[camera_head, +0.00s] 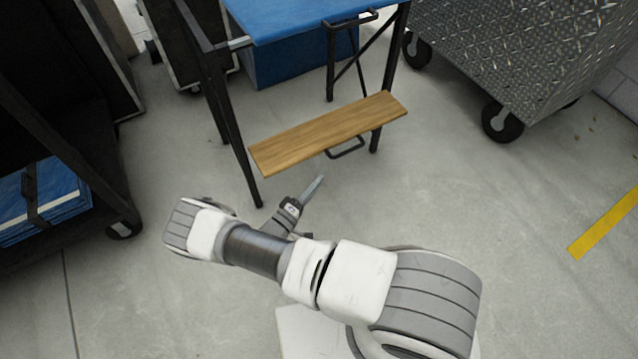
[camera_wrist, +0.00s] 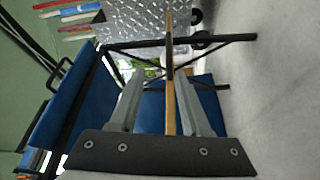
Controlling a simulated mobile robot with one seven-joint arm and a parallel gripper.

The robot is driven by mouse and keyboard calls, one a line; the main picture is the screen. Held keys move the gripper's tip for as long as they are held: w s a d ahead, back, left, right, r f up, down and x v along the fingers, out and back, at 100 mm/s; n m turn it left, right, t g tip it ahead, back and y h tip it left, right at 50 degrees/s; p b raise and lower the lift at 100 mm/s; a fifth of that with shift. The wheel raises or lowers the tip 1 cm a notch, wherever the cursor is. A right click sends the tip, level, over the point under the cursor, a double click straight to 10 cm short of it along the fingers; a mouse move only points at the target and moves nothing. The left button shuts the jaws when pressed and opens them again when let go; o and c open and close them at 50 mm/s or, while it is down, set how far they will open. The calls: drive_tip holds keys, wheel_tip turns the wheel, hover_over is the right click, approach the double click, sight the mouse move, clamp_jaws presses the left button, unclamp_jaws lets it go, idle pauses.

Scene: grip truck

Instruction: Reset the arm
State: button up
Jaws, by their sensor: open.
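My arm stretches across the lower part of the head view, bent, with my gripper (camera_head: 314,186) pointing up and right toward a folding stand. In the wrist view my gripper (camera_wrist: 158,80) is open, with its two grey fingers apart and nothing held. A wooden board (camera_head: 330,131) forms the low step of the stand, just beyond the fingertips. The board also shows edge-on in the wrist view (camera_wrist: 170,50), seen between the fingers; it looks farther off, not clasped.
The stand has a blue top (camera_head: 295,15) and black legs. A blue box (camera_head: 298,58) lies behind it. A black cart (camera_head: 75,170) stands left; a wheeled diamond-plate case (camera_head: 530,60) stands upper right. The floor on the right is clear, with a yellow stripe (camera_head: 605,225).

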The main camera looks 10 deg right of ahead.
drive_tip(key=shift+s+a, duration=0.25)
idle(0.6)
drive_tip(key=s+d+r+m+g+y, duration=0.1)
drive_tip(key=s+r+m+g+y, duration=0.2)
drive_tip(key=r+g, duration=0.75)
drive_tip(key=d+r+m+g+y, duration=0.2)
drive_tip(key=r+m+g, duration=0.15)
drive_tip(key=r, duration=1.35)
drive_tip(key=s+r+t+y, duration=0.8)
drive_tip(key=s+r+y, duration=0.2)
drive_tip(key=s+r, duration=0.95)
wheel_tip(320, 180, up, 30)
drive_tip(key=w+p, duration=0.2)
drive_tip(key=p, duration=2.6)
drive_tip(key=shift+a+n+p, duration=0.15)
drive_tip(key=shift+n+p, duration=0.15)
drive_tip(key=shift+n, duration=0.15)
